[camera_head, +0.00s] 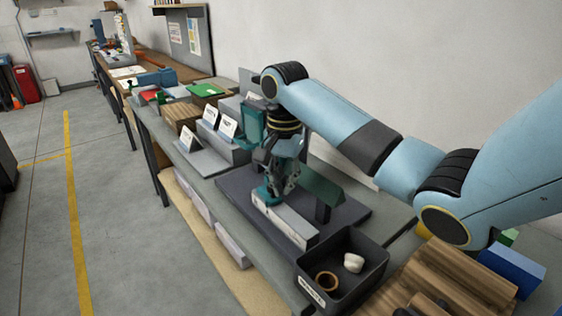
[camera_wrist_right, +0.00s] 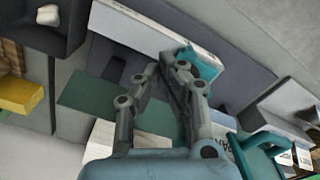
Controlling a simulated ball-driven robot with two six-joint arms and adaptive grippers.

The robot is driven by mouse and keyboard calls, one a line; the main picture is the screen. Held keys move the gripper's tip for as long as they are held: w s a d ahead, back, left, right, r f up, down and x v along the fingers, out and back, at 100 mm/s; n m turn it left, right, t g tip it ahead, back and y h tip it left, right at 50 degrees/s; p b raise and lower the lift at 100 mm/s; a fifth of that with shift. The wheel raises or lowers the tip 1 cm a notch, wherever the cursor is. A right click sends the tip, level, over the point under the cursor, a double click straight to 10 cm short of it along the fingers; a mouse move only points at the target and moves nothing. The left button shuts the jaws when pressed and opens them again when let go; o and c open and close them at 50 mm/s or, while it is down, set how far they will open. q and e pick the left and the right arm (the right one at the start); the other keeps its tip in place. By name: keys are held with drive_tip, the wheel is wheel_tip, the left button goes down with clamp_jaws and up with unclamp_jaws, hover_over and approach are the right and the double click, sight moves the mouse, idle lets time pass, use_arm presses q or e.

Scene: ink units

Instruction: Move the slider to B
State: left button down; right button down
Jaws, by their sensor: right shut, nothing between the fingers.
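A teal slider (camera_head: 265,194) sits near the far end of a long pale rail (camera_head: 287,222) on a dark base plate (camera_head: 236,187). In the right wrist view the teal slider (camera_wrist_right: 203,63) shows at the right end of the pale rail (camera_wrist_right: 150,27). My right gripper (camera_head: 284,190) points down close beside the slider, shut and empty; its fingers show in the right wrist view (camera_wrist_right: 165,66). I cannot tell whether the fingers touch the slider. No letter B is readable on the rail. My left gripper is not in view.
A dark green panel (camera_head: 321,186) stands on the base plate, right of my gripper. A black tray (camera_head: 368,281) holding a ring (camera_head: 327,281) and a white piece (camera_head: 353,263) is at the near end. White label cards (camera_head: 228,126) stand behind. Wooden pieces (camera_head: 455,275) lie at the right.

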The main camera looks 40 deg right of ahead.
drive_tip(key=shift+f, duration=0.15)
drive_tip(key=shift+f, duration=1.55)
